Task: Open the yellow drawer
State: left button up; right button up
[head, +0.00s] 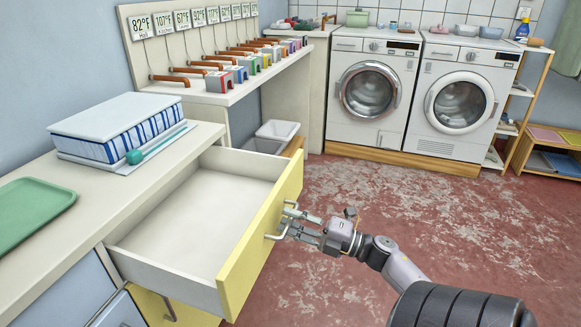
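The yellow drawer (262,238) is pulled far out of the counter on the left. Its inside is bare and off-white. A metal bar handle (277,236) is on its yellow front. My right gripper (297,223) is at this handle, coming in from the lower right. Its two fingers are spread with a gap between them, and their tips overlap the handle in the picture. Whether they touch the bar cannot be told. My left gripper is not in view.
A second yellow front shows below the open drawer. White bins (277,130) and two washing machines (370,92) stand behind. The red floor (420,215) to the right is clear.

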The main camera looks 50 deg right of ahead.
jog(key=v, duration=1.1)
jog(key=shift+s, duration=0.25)
